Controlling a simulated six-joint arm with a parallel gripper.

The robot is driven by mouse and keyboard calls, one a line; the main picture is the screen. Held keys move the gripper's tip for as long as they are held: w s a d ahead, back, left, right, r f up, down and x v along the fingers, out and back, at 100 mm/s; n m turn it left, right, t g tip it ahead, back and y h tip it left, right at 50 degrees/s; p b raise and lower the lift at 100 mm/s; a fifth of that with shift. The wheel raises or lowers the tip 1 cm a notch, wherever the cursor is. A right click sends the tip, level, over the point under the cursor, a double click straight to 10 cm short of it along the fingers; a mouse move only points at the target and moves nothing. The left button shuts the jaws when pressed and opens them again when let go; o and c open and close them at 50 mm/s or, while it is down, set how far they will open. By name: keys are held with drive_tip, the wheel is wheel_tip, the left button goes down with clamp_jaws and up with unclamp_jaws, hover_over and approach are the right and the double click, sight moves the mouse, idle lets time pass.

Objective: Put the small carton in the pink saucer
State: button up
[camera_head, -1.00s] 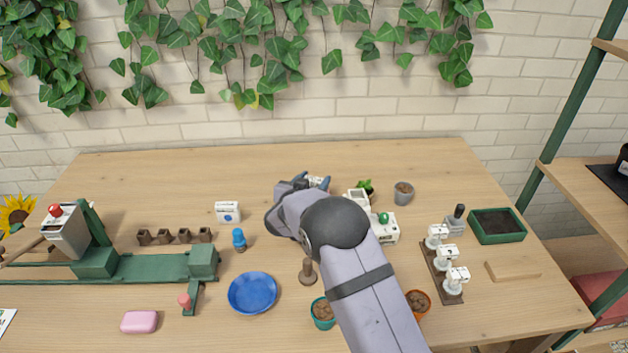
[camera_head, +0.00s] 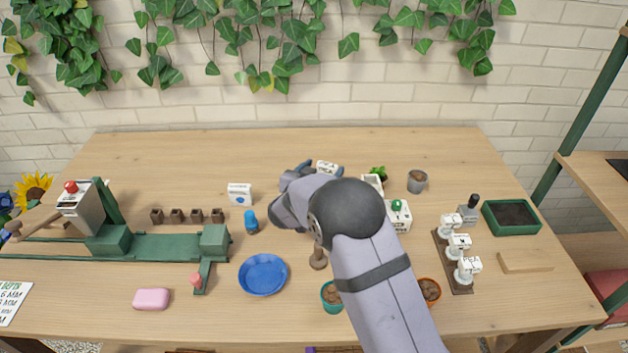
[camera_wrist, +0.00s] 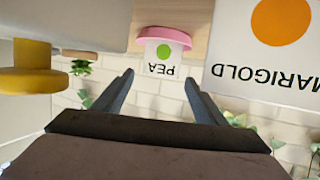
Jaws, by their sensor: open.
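In the wrist view a white carton marked PEA (camera_wrist: 163,62) with a green dot appears upside down between my open fingers, beyond their tips. The pink saucer (camera_wrist: 165,33) overlaps the carton's base; I cannot tell whether the carton stands in it or behind it. A larger-looking white carton marked MARIGOLD (camera_wrist: 265,50) is at the right of that view. My gripper (camera_wrist: 158,78) is open and empty. In the head view my gripper (camera_head: 318,168) is at the back middle of the table, by a white carton top (camera_head: 327,167); its label is unclear. My arm hides the saucer there.
A yellow knob (camera_wrist: 25,78) is close at the wrist view's left. In the head view a blue-dot carton (camera_head: 240,195), blue bottle (camera_head: 251,221) and blue plate (camera_head: 263,275) are left of my arm. The table's back left is clear.

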drive_tip(key=v, duration=0.8)
drive_tip(key=shift+b, duration=0.3)
drive_tip(key=s+d+r+n+g+y+p, duration=0.1)
drive_tip(key=s+d+g+p, duration=0.2)
drive_tip(key=s, duration=0.8)
drive_tip(key=s+d+r+n+g+y+p, duration=0.1)
drive_tip(key=s+d+g+p, duration=0.3)
drive_tip(key=s, duration=0.8)
drive_tip(key=s+d+r+n+g+y+p, duration=0.1)
drive_tip(key=s+d+g, duration=0.5)
drive_tip(key=s, duration=0.6)
drive_tip(key=n+y+p, duration=0.1)
drive_tip(key=y+p, duration=0.1)
drive_tip(key=p, duration=0.1)
drive_tip(key=shift+d+g, duration=0.2)
drive_tip(key=shift+g, duration=0.1)
